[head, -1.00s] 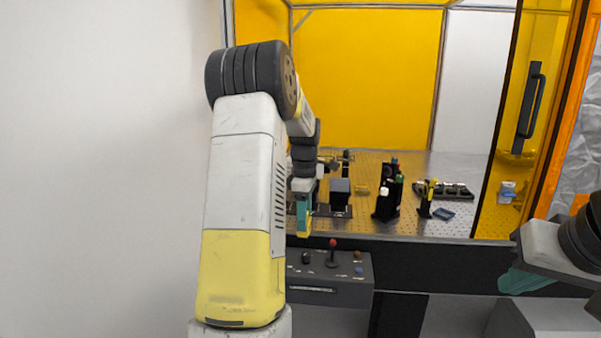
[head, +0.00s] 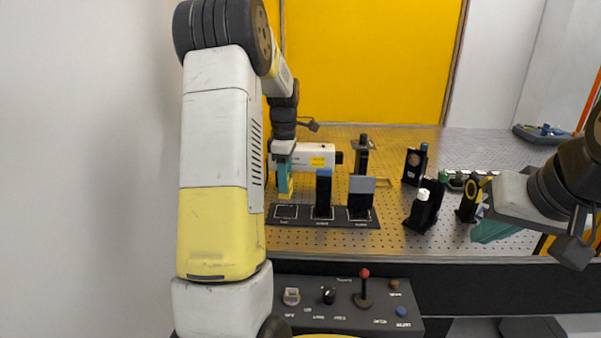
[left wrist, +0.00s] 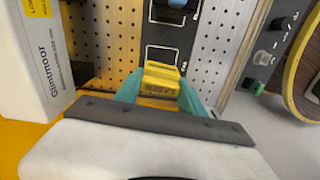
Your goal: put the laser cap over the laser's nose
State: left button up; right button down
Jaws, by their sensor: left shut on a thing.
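The laser (head: 308,155) is a white box lying on the pegboard bench, with a yellow label and a dark nose (head: 339,158) at its right end. In the left wrist view the laser (left wrist: 30,65) is at the left. My left gripper (head: 284,190) is in front of the laser's left part, shut on a small yellow block, apparently the laser cap (left wrist: 160,80). The block is between the teal fingers, over the left end of the black holder strip. My right gripper (head: 492,232) is at the right edge, its teal fingers seen side-on; its opening is unclear.
The black holder strip (head: 335,223) has an empty left slot, a blue-topped post (head: 323,190) and a dark plate (head: 361,195). A black post (head: 363,155) stands right of the nose. More optics mounts (head: 424,205) stand farther right. A control box (head: 345,308) is in front.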

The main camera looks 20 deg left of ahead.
pick_arm(q)
jog(key=shift+f, duration=2.55)
jog(key=shift+f, duration=0.35)
jog(key=o, duration=1.1)
jog(key=shift+r, duration=3.5)
jog(key=shift+s, duration=0.1)
